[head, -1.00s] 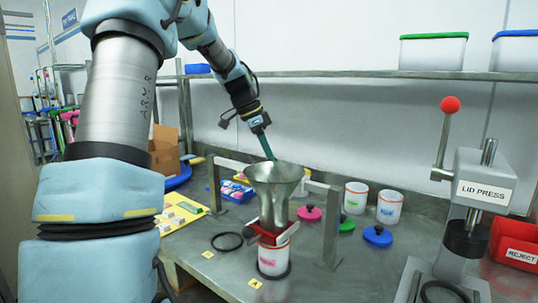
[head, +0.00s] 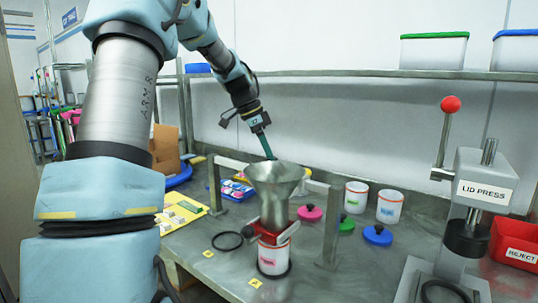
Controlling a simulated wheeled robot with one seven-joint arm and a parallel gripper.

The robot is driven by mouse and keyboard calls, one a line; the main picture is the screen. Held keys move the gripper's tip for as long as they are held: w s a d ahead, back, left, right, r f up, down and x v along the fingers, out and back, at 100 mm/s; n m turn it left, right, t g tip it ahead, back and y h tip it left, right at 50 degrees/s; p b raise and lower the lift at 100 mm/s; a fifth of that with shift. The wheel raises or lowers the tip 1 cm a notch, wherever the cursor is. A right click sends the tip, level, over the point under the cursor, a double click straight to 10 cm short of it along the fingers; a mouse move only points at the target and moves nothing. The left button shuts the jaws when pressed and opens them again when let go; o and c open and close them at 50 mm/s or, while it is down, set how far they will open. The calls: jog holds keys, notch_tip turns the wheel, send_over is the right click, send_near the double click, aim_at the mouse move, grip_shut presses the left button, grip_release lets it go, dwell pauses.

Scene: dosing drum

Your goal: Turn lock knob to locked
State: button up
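My gripper (head: 268,149) reaches down behind the metal funnel (head: 275,180) in the head view. Its teal finger part shows edge-on and the tips end near the funnel's far rim, so I cannot tell whether it is open or shut. The funnel stands in a metal frame (head: 325,225) on the bench. A red fitting with a grey lever-like piece (head: 284,234) sits below the funnel, just above a white jar with a pink label (head: 272,260). I cannot pick out a lock knob with certainty; it may be hidden behind the funnel.
A lid press (head: 485,190) with a red-ball lever and a red reject bin (head: 517,243) stand at right. A yellow board (head: 182,214) is at left. A shelf (head: 400,75) runs above the bench.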

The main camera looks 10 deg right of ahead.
jog(key=b+v, duration=0.1)
jog(key=v, duration=0.9)
jog(key=shift+r+b, duration=0.35)
jog(key=shift+r, duration=0.05)
jog(key=shift+a, duration=0.15)
